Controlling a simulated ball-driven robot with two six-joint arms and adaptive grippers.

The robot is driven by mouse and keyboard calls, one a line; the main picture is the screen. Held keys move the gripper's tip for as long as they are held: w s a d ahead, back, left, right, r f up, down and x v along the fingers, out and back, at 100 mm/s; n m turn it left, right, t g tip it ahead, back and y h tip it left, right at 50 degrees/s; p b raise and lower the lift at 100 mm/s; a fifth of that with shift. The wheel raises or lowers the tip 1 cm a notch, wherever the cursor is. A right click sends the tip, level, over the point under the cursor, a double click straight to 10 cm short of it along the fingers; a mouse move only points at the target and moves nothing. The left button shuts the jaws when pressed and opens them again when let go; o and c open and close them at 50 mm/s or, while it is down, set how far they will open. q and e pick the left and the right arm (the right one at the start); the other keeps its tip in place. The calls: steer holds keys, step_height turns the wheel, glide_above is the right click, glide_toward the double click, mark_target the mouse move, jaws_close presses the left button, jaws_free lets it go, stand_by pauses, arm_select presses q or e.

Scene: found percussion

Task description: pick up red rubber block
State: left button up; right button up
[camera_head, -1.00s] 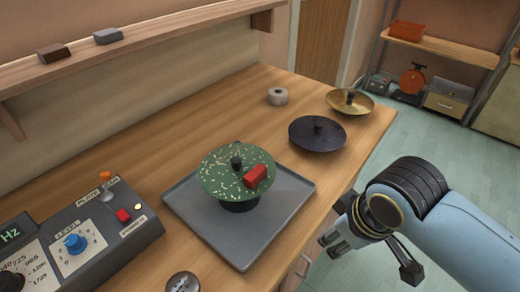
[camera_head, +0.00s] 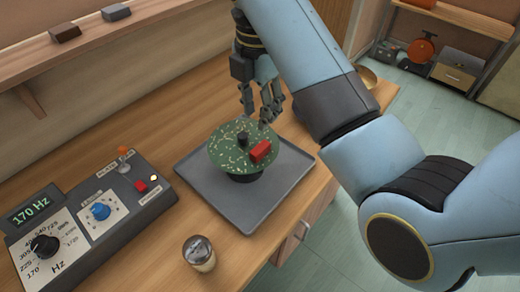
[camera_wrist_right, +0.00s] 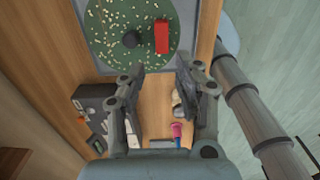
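The red rubber block (camera_head: 260,151) lies on the speckled green round plate (camera_head: 228,158), right of its dark centre knob (camera_head: 242,138). The plate stands on a dark base over the grey tray (camera_head: 190,172). In the right wrist view the red block (camera_wrist_right: 162,36) and the plate (camera_wrist_right: 110,55) are near the top. My right gripper (camera_head: 258,120) is open and empty just behind the plate, its fingers pointing down. The wrist view shows its two fingers (camera_wrist_right: 163,75) spread apart, with nothing between them. My left gripper is not in view.
A control box (camera_head: 85,225) with dials sits at the left of the bench. A small shaker jar (camera_head: 199,254) stands in front of the tray. A shelf (camera_head: 90,52) with two small blocks runs along the back wall. My right arm hides part of the bench's right side.

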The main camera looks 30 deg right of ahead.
glide_above(259, 149)
steer(key=f, duration=0.4)
steer(key=shift+w+d+f+b, duration=0.1)
steer(key=shift+w+f+b, duration=0.1)
steer(key=shift+b, duration=0.1)
steer(key=shift+s+f+p, duration=0.15)
steer(key=shift+f+p, duration=0.55)
steer(key=shift+f, duration=2.3)
jaws_close()
